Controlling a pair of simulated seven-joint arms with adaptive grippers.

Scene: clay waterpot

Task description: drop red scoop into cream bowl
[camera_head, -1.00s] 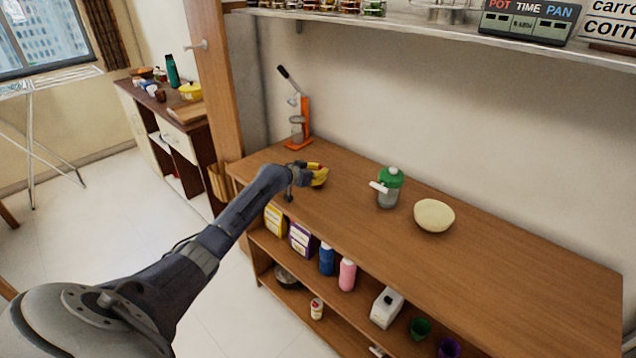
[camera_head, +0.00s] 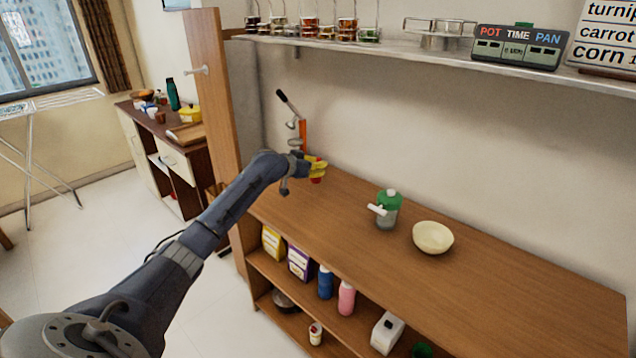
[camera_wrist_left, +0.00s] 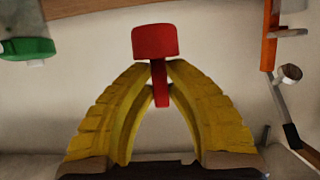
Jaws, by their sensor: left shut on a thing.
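My left gripper (camera_head: 316,168) has yellow fingers and is held over the left part of the wooden counter (camera_head: 350,220). In the left wrist view its fingertips (camera_wrist_left: 160,75) are shut on the red scoop (camera_wrist_left: 155,42), gripping the thin handle with the wider red part beyond the tips. In the head view only a little red of the scoop (camera_head: 317,180) shows by the fingers. The cream bowl (camera_head: 433,238) stands on the counter to the right, apart from the gripper; its inside looks empty. My right gripper is not in view.
A green-topped grey dispenser (camera_head: 387,210) with a white spout stands between the gripper and the bowl. An orange lever press (camera_head: 301,130) stands behind the gripper. A shelf (camera_head: 400,45) runs along the wall above. The counter right of the bowl is clear.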

